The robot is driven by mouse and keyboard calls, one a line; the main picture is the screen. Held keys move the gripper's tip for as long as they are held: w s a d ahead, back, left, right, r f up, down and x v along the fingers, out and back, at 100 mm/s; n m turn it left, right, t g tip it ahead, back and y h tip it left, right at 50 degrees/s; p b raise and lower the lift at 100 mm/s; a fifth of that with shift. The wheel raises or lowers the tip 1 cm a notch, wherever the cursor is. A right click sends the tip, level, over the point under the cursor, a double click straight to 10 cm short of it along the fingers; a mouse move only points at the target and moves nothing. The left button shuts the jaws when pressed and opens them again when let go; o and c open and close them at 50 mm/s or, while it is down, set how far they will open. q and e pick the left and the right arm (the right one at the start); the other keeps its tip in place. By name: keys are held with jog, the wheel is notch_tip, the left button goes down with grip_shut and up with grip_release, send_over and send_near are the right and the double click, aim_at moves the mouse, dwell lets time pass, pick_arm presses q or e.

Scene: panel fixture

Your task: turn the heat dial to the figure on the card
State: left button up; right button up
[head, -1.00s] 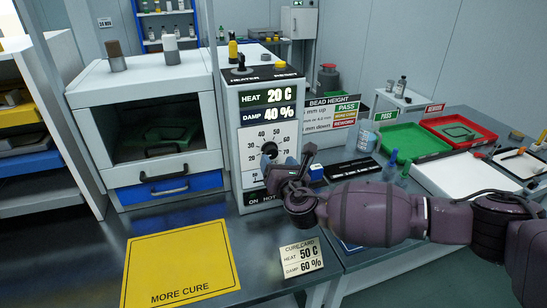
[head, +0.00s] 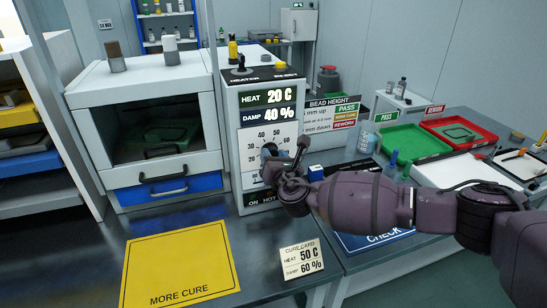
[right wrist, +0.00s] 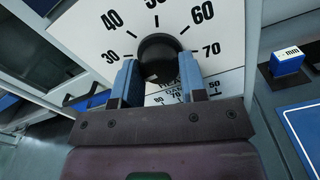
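The heat dial is a round black knob (right wrist: 158,50) on a white scale plate, also seen in the head view (head: 268,150), partly hidden by my gripper. The controller display (head: 270,98) reads HEAT 20 C, DAMP 40 %. The cure card (head: 302,260) on the bench reads HEAT 50 C, DAMP 60 %. My right gripper (right wrist: 160,75) is at the dial, its blue-padded fingers apart, one on each side of the knob's lower part. I cannot tell whether they touch it. A lower scale shows partly between and beside the fingers. My left gripper is not in view.
A white cabinet (head: 85,92) with an open chamber stands left of the controller. A yellow MORE CURE mat (head: 180,265) lies in front. A blue block (head: 316,172) and green (head: 410,142) and red (head: 462,122) trays are to the right.

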jog(key=shift+f, duration=0.1)
jog(key=shift+c, duration=0.3)
jog(key=shift+m+b, duration=0.6)
jog(key=shift+m, duration=11)
jog(key=o, duration=0.9)
